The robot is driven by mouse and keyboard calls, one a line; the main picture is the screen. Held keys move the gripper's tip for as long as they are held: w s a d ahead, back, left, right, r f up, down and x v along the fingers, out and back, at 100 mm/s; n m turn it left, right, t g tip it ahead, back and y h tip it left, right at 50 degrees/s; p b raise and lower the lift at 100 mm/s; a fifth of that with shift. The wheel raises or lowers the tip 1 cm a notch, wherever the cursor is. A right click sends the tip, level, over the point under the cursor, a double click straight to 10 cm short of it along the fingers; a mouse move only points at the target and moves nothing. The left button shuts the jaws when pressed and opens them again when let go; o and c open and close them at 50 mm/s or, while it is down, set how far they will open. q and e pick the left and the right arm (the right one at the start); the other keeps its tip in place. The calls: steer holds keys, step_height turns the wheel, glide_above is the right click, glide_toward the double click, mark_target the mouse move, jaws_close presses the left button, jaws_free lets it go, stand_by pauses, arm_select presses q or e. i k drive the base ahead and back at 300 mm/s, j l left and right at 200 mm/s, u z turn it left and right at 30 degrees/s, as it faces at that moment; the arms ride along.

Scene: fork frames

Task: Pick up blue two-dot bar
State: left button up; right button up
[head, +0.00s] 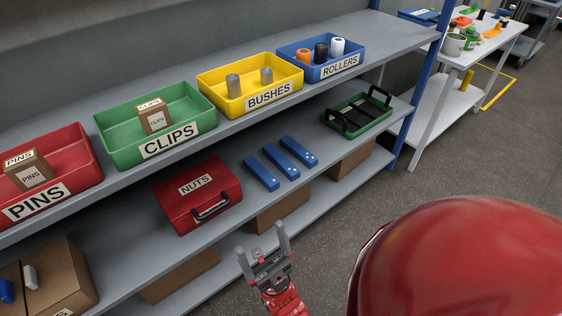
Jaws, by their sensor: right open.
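Three blue bars lie side by side on the lower shelf: a left bar (262,173), a middle bar (279,160) and a right bar (297,152). Small pale marks show near their front ends, but they are too small to count, so I cannot tell which bar has two dots. My right gripper (261,239) is open and empty, in front of the lower shelf's edge and below the bars in the picture. It is apart from the bars. My left gripper is not in view.
A red NUTS case (198,194) lies left of the bars, and a green tray with black handles (358,114) lies right. The upper shelf (222,128) overhangs behind, holding labelled bins. Cardboard boxes (283,207) stand below. A white table (480,52) stands at the upper right.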

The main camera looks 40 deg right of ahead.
mark_target(290, 170)
steer(key=l+u, duration=0.15)
steer(key=l, duration=0.45)
steer(key=l+u, duration=0.45)
steer(key=l, duration=1.2)
steer(key=i, duration=0.55)
